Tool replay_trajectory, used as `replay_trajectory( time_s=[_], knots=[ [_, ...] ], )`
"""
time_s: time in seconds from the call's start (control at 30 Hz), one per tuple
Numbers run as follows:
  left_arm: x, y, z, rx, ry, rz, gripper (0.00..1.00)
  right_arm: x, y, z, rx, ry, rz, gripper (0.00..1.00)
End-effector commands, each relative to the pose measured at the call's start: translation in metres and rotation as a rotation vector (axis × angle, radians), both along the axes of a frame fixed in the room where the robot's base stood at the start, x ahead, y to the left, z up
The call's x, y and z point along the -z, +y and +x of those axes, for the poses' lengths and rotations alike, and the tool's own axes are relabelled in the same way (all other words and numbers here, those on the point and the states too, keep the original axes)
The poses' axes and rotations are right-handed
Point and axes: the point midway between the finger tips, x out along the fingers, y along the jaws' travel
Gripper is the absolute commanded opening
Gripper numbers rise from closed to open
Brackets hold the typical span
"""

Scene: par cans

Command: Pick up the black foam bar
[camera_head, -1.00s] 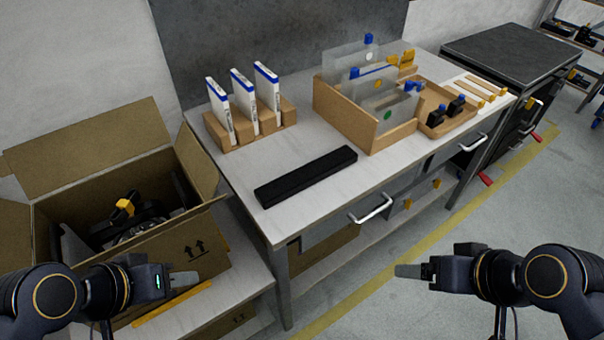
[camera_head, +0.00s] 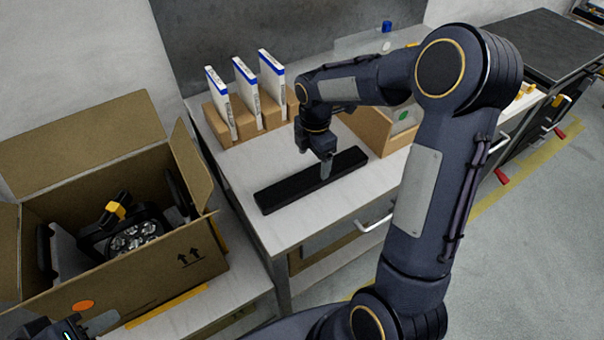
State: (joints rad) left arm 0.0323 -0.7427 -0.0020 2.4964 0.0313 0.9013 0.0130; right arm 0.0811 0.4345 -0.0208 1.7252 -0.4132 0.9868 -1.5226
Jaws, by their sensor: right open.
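The black foam bar (camera_head: 290,190) lies flat on the white worktop, running from lower left to upper right. My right gripper (camera_head: 325,172) points down at the bar, right of its middle. It is open, with one finger showing in front of the bar. The other finger is mostly hidden, and I cannot tell whether either touches the bar. My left gripper (camera_head: 98,325) is at the bottom left edge, low in front of the cardboard box. Only part of it shows, so its opening cannot be judged.
A wooden rack (camera_head: 222,131) with white-and-blue booklets stands behind the bar. A wooden divider box (camera_head: 372,128) is at the right, partly hidden by my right arm. An open cardboard box (camera_head: 150,279) holding a lamp (camera_head: 133,237) is at the left. The worktop's front left is clear.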

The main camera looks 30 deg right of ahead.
Motion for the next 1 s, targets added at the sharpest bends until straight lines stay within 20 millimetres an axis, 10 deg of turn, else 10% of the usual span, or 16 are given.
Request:
replay_trajectory(
  time_s=[0.4, 0.73, 1.0],
  knots=[
    [-0.004, 0.0, 0.0, 0.0, 0.0, 0.0, 0.36, 0.056, 0.001, -0.005, 0.004, 0.004, 0.002, 0.8],
    [-0.004, 0.0, 0.0, 0.0, 0.0, 0.0, 0.36, 0.064, 0.001, -0.004, 0.005, -0.001, 0.002, 0.8],
    [-0.004, 0.0, 0.0, 0.0, 0.0, 0.0, 0.36, 0.064, 0.001, -0.004, 0.005, -0.001, 0.002, 0.45]
  ],
)
